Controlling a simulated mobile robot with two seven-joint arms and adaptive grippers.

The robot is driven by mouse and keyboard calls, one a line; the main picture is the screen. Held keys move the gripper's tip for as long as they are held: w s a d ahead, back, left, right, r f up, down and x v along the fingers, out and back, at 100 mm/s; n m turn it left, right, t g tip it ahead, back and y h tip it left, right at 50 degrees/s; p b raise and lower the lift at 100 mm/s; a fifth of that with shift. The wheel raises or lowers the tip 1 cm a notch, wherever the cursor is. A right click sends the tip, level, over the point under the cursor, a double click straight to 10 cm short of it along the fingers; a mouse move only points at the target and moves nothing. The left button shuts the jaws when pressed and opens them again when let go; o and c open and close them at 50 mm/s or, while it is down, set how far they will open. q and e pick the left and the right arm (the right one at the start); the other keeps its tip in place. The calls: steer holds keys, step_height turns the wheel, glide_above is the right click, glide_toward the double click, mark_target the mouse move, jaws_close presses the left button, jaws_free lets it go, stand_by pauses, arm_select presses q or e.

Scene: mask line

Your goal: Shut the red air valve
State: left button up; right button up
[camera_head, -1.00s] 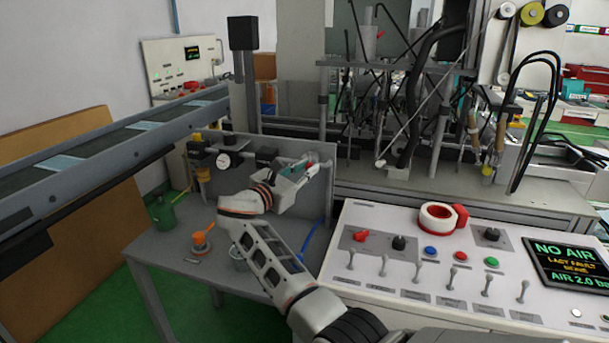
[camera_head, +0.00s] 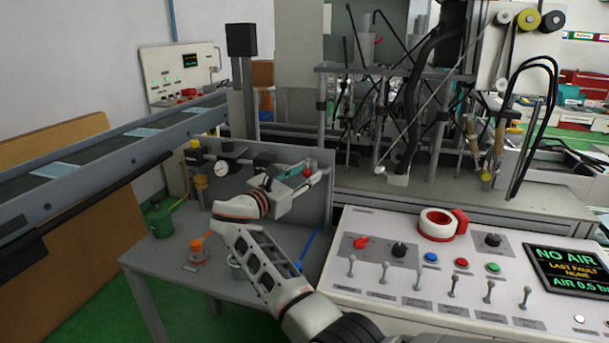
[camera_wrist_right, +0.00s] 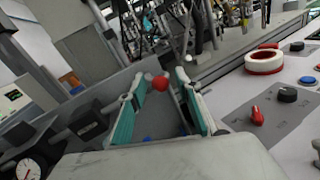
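The red air valve shows as a small red knob (camera_head: 307,172) on the grey upright panel, at the tips of my right gripper. It also shows in the right wrist view (camera_wrist_right: 160,83), near the left fingertip and just beyond the finger ends. Whether it touches the finger, I cannot tell. My right gripper (camera_head: 300,174) has its teal-padded fingers apart, with a clear gap between them in the wrist view (camera_wrist_right: 167,79). The valve's body is mostly hidden. My left gripper is not in view. The display (camera_head: 567,270) reads NO AIR, LAST FAULT NONE and about AIR 0.5.
A round gauge (camera_head: 226,168) and fittings are on the panel left of my gripper. The white control console (camera_head: 400,282) carries switches and a red-and-white tape roll (camera_head: 437,222).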

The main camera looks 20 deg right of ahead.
step_height(320, 180, up, 10)
stand_by(0.5)
